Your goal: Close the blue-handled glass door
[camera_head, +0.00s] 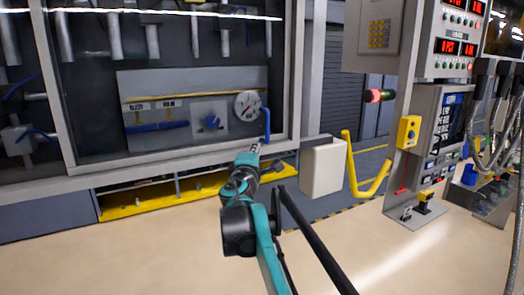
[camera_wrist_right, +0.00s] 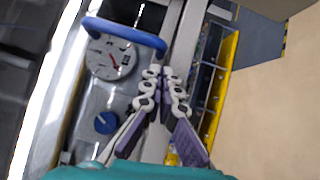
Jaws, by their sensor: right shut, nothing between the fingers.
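The glass door (camera_head: 190,65) has a grey frame and fills the upper left of the head view. Its blue handle (camera_head: 267,125) is upright at the door's right side; in the right wrist view the handle (camera_wrist_right: 125,32) crosses the upper left as a curved bar. I cannot tell whether the door sits flush in its frame. My right gripper (camera_head: 254,149) is just below and left of the handle in the head view. In the wrist view its fingertips (camera_wrist_right: 165,72) are together and empty, beside the handle and apart from it. My left gripper is not in view.
Behind the glass is a panel with a round gauge (camera_head: 247,106) and a blue knob (camera_head: 212,122). A yellow ledge (camera_head: 130,207) runs below the door. A pale box (camera_head: 323,167) and a yellow rail (camera_head: 370,190) stand to the right. The beige floor in front is clear.

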